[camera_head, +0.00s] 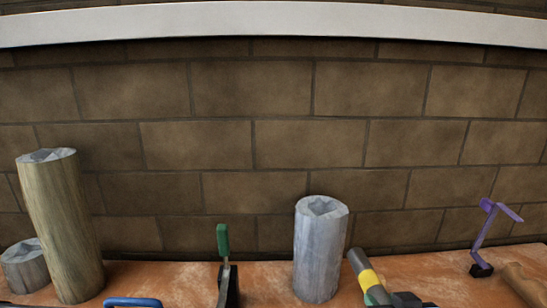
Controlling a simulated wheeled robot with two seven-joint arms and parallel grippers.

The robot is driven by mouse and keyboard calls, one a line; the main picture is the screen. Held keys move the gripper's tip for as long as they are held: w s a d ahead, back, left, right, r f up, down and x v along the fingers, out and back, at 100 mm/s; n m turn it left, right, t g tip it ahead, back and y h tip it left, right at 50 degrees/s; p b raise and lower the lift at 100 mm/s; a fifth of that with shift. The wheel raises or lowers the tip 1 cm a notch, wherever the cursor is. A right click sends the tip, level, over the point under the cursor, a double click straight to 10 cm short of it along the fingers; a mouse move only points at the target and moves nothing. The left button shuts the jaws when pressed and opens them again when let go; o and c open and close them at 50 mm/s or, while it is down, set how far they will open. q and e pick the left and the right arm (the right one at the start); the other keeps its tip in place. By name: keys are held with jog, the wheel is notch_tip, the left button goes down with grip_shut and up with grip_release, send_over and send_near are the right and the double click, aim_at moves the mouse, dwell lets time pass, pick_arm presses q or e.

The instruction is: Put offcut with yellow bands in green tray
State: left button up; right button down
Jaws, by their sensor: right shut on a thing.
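The offcut with yellow bands (367,277) is a short grey cylinder with a yellow band, tilted, at the bottom right of centre. My right gripper (385,296) is at its lower end, dark and partly cut off by the bottom edge, and shut on it. A small green patch shows low on or beside the offcut; I cannot tell what it belongs to. No green tray can be made out. My left gripper is not in view.
A grey log (320,250) stands just left of the offcut. A tall brown log (62,228), a grey stump (25,268), a blue handle (133,302), a green-handled tool (223,243) and a purple stand (486,232) are around. A brick wall closes the back.

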aim_at(376, 291)
dwell(0.4)
jog(key=shift+w, duration=0.25)
jog(key=w+d+f+m+p, duration=0.2)
jog(key=w+f+p, duration=0.4)
jog(key=w+p, duration=0.1)
jog(key=shift+y, duration=0.4)
jog(key=f+b, duration=0.1)
jog(key=f, duration=0.4)
jog(key=f+b, duration=0.1)
jog(key=f, duration=0.4)
jog(key=shift+s+a, duration=0.2)
jog(key=c, duration=1.4)
grip_release()
jog(key=shift+f, duration=0.15)
jog(key=shift+o, duration=1)
